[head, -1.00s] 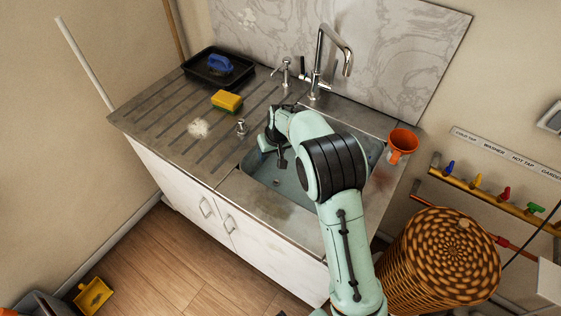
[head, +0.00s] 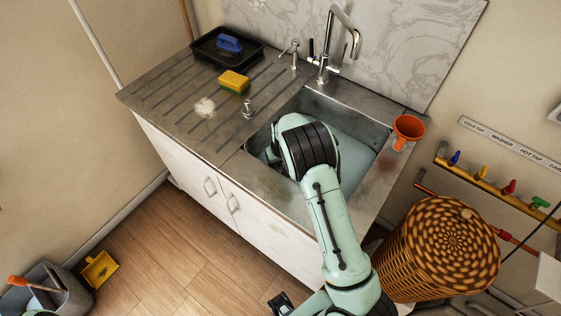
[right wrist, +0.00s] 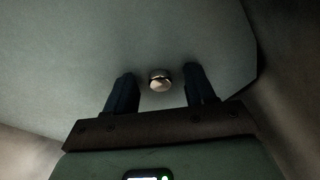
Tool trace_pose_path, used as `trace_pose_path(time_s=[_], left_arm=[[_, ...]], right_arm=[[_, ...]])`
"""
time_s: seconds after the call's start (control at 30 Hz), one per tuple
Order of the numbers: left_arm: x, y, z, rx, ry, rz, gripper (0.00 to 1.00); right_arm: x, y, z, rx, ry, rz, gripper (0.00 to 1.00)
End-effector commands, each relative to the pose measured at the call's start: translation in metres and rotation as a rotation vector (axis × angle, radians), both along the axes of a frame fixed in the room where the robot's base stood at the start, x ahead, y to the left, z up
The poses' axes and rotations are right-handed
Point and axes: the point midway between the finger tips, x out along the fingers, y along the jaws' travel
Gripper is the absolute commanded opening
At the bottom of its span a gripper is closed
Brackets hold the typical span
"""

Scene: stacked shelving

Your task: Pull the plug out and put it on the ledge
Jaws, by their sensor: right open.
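The sink (head: 372,130) is set into the metal counter, and my right arm reaches down into it. My right gripper (right wrist: 158,74) is hidden behind my arm in the head view. In the right wrist view it is open, with its two dark fingers apart. A small round metal knob, which looks like the plug (right wrist: 160,82), shows between the fingers against the grey sink surface. I cannot tell whether the fingers touch it. A dark piece at the bottom edge of the head view looks like my left gripper (head: 281,303); its jaws are unclear.
The ribbed drainboard (head: 165,100) holds a yellow sponge (head: 233,80), a black tray (head: 226,50) with a blue brush and a small metal fitting (head: 248,107). The tap (head: 340,40) stands behind the sink. An orange cup (head: 407,130) sits at its right edge.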

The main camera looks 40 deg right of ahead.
Motion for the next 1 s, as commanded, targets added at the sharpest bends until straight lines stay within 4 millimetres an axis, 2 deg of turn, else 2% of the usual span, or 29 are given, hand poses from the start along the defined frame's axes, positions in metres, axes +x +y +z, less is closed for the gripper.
trace_pose_path(time_s=[0.17, 0.3, 0.33, 1.0], left_arm=[[0.0, 0.0, 0.0001, 0.0, 0.0, 0.0, 0.43], [-0.0001, 0.0, 0.0001, 0.0, 0.0, 0.0, 0.43], [-0.0001, 0.0, 0.0001, 0.0, 0.0, 0.0, 0.43], [0.0024, 0.0, 0.0045, 0.0, -0.002, 0.0, 0.43]], right_arm=[[0.0002, 0.0001, 0.0003, 0.0, -0.001, 0.0, 0.54], [0.0002, 0.0001, 0.0004, 0.0, -0.001, 0.0, 0.09], [0.0002, 0.0001, 0.0005, 0.0, -0.001, 0.0, 0.0], [0.0004, 0.0002, 0.0077, 0.001, -0.001, 0.0, 0.0]])
